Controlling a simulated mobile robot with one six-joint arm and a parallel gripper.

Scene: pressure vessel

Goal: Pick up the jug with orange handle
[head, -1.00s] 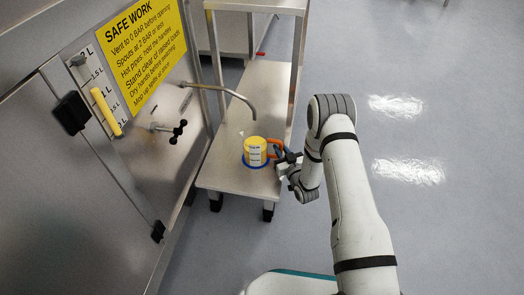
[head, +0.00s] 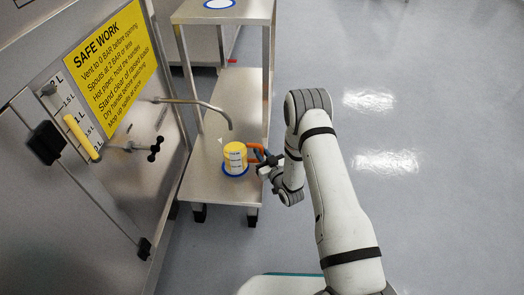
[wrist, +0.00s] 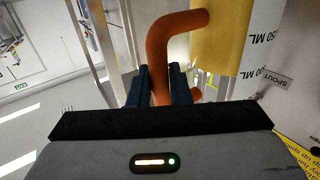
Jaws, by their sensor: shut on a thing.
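The jug (head: 235,157) is yellow with a white printed band and stands upright over a blue-ringed spot (head: 236,173) on the trolley's lower shelf. I cannot tell whether its base touches the shelf. Its orange handle (head: 256,150) points right, towards my gripper (head: 264,165). In the wrist view, my gripper (wrist: 158,85) has its two dark fingers on either side of the orange handle (wrist: 160,50), shut on it. The yellow jug wall (wrist: 215,40) fills the upper right there, with part of its markings cut off.
A bent metal spout (head: 205,104) reaches over the shelf, just above and behind the jug. The trolley's upper shelf (head: 245,10) and its posts stand behind. A steel panel with a yellow safety sign (head: 112,70) is at left. The floor at right is clear.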

